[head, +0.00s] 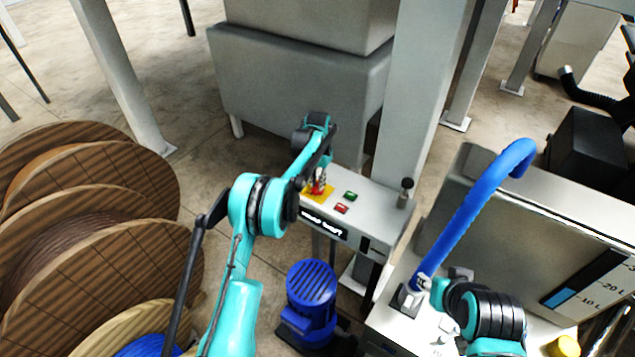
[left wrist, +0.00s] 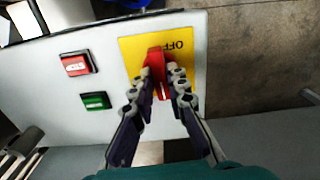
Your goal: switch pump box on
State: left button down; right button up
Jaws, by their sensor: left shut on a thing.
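The pump box (head: 372,192) is a light grey box with a sloped top, a dark label on its front, and a yellow plate (head: 318,197) bearing a red switch handle. In the left wrist view the yellow plate (left wrist: 190,50) reads OFF and the red handle (left wrist: 157,62) stands between my fingers. My left gripper (head: 317,184) is shut on the red handle; it also shows in the left wrist view (left wrist: 160,82). My right gripper (head: 420,285) is at the base of the blue hose, partly hidden; its jaw state is unclear.
A green button (head: 350,196) and a red button (head: 341,208) sit beside the plate. A blue hose (head: 470,210) rises from the tank unit at right. A blue motor (head: 311,290) stands below the box. Wooden reels (head: 90,240) fill the left.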

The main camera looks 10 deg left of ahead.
aim_at(317, 185)
pick_arm(q)
jog(key=shift+m, duration=0.5)
jog(key=c, duration=1.5)
grip_release()
jog(key=shift+r, duration=0.1)
notch_tip(317, 185, up, 12)
